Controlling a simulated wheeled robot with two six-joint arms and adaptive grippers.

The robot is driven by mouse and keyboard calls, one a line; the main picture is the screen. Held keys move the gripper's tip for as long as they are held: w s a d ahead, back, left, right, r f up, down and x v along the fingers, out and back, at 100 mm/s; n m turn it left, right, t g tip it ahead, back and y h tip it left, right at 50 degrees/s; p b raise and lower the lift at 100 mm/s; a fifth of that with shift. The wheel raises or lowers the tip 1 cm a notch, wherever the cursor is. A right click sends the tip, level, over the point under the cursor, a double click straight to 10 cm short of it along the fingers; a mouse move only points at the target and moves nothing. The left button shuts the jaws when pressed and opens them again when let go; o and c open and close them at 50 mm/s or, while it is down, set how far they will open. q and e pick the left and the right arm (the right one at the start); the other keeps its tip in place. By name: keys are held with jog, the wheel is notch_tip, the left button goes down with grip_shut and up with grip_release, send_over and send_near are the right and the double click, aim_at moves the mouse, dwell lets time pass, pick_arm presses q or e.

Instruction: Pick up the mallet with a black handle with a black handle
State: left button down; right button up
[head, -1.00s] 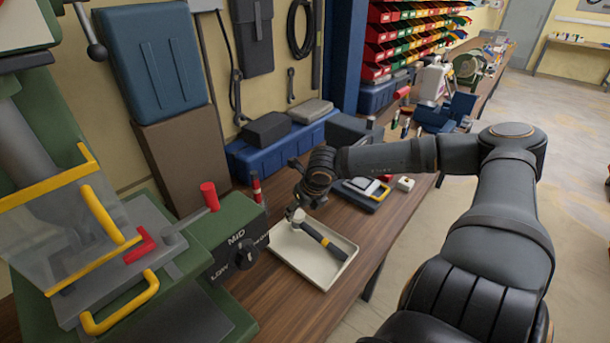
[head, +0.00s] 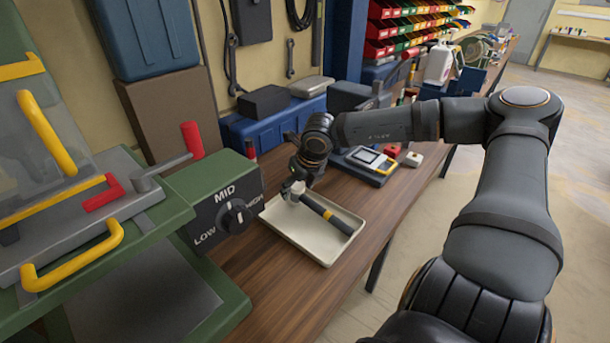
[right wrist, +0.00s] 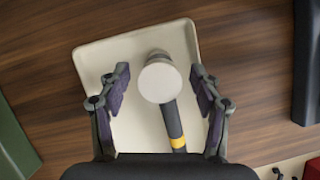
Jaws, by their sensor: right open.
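The mallet (head: 326,214) has a black handle with a yellow band and a pale head. It lies in a cream tray (head: 301,238) on the wooden bench. In the right wrist view the mallet's round white head (right wrist: 160,82) faces the camera, with the handle running down the picture. My right gripper (head: 292,178) is at the head end of the mallet, above the tray. In the right wrist view its fingers (right wrist: 160,90) are open, one on each side of the mallet head, with gaps on both sides. My left gripper is not in view.
A green machine with a MID/LOW/HIGH dial (head: 232,214) stands left of the tray. A blue case (head: 262,130) stands behind. Bare bench (head: 283,290) lies in front.

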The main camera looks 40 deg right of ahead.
grip_shut()
jog(key=shift+r, duration=0.15)
dwell(0.4)
